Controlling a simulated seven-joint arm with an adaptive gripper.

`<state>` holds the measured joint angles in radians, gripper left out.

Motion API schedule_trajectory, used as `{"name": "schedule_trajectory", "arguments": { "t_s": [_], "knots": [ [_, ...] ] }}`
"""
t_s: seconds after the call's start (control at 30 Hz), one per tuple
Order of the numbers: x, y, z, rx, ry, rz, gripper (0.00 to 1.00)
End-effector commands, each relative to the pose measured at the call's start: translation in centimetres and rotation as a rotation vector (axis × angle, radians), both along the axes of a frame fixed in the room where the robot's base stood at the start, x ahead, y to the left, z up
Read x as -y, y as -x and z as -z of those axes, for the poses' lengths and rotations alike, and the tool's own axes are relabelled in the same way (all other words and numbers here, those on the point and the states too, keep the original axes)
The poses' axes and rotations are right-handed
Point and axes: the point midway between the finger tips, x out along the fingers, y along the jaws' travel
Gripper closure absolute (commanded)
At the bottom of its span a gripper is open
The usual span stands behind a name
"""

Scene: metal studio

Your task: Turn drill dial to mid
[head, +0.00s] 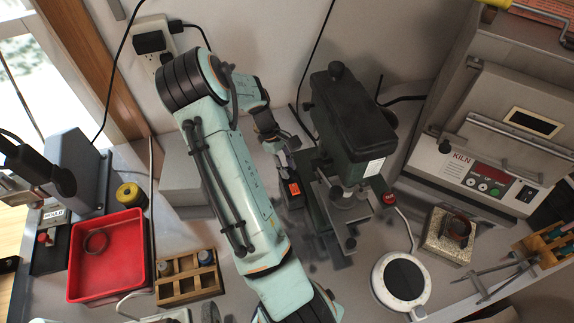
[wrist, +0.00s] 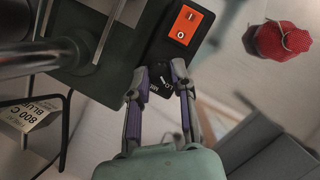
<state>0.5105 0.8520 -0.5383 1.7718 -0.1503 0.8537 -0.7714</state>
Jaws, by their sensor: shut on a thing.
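The dark green drill press (head: 352,125) stands upright on the bench in the middle of the head view. A black switch box with an orange switch plate (head: 294,188) sits at its left side; the orange plate also shows in the wrist view (wrist: 184,25). Just below the plate in the wrist view is a small black dial (wrist: 160,78) with white lettering, partly hidden by the fingers. My gripper (wrist: 158,90) is shut on this dial, one finger on each side. In the head view my gripper (head: 281,160) is small beside the drill, and the dial cannot be made out.
A kiln (head: 490,150) stands at the right. A round white plate device (head: 403,280) sits in front of the drill. A red tray (head: 108,262) and a wooden holder (head: 188,279) are at the left. A red pouch-like thing (wrist: 283,40) shows in the wrist view.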

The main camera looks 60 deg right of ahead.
Motion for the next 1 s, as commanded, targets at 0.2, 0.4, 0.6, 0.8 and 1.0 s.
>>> {"name": "schedule_trajectory", "arguments": {
  "t_s": [0.2, 0.4, 0.6, 0.8, 1.0],
  "knots": [
    [0.16, 0.04, 0.05, 0.002, -0.001, 0.144, 1.0],
    [0.23, 0.09, 0.05, 0.001, -0.001, 0.329, 1.0],
    [0.29, 0.14, 0.05, 0.001, -0.002, 0.518, 1.0],
    [0.36, 0.2, 0.03, 0.001, -0.002, 0.69, 1.0],
    [0.4, 0.21, 0.04, 0.001, -0.002, 0.824, 1.0]
  ]
}}
